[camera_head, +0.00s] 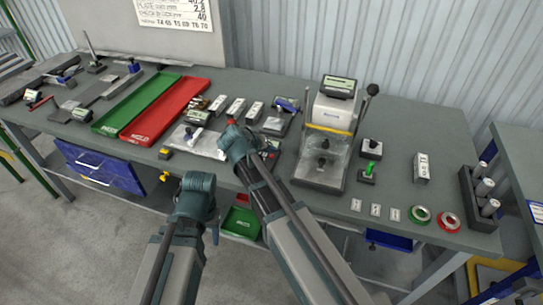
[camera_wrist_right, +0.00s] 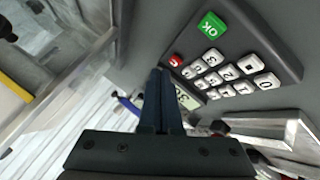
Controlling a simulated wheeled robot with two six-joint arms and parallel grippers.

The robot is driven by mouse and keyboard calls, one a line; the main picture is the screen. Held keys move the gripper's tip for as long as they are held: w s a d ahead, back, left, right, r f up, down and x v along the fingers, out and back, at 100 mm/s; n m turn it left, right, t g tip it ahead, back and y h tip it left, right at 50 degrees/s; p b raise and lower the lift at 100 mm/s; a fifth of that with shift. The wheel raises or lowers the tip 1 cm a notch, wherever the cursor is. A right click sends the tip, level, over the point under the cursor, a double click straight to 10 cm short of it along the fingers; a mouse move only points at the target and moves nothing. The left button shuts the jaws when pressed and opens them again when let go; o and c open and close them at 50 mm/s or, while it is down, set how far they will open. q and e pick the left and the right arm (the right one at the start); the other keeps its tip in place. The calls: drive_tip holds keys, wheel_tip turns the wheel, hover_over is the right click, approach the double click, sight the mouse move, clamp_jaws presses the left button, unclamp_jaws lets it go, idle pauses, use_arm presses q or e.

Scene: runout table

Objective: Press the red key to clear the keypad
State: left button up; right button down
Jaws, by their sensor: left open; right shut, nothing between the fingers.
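The keypad (camera_wrist_right: 240,60) is a dark grey unit with a green OK key (camera_wrist_right: 211,26), several pale number keys and a small display, partly hidden. In the head view the right wrist (camera_head: 235,140) covers much of the keypad. My left gripper (camera_head: 195,190) is open in front of the table edge, its fingers mostly hidden.
A clear-shielded press (camera_head: 325,140) stands right of the keypad. A red tray (camera_head: 165,112) and a green tray (camera_head: 136,103) lie to the left. Several small instruments sit behind the right wrist.

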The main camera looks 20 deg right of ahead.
drive_tip(key=shift+f, duration=0.15)
idle(0.7)
drive_tip(key=shift+f+b, duration=0.3)
drive_tip(key=shift+b, duration=0.1)
drive_tip(key=shift+f+b, duration=0.35)
drive_tip(key=shift+b, duration=0.05)
idle(0.5)
drive_tip(key=shift+r, duration=0.1)
drive_tip(key=shift+r+p, duration=0.75)
drive_tip(key=shift+p, duration=0.1)
wheel_tip(320, 180, up, 5)
drive_tip(key=p, duration=0.5)
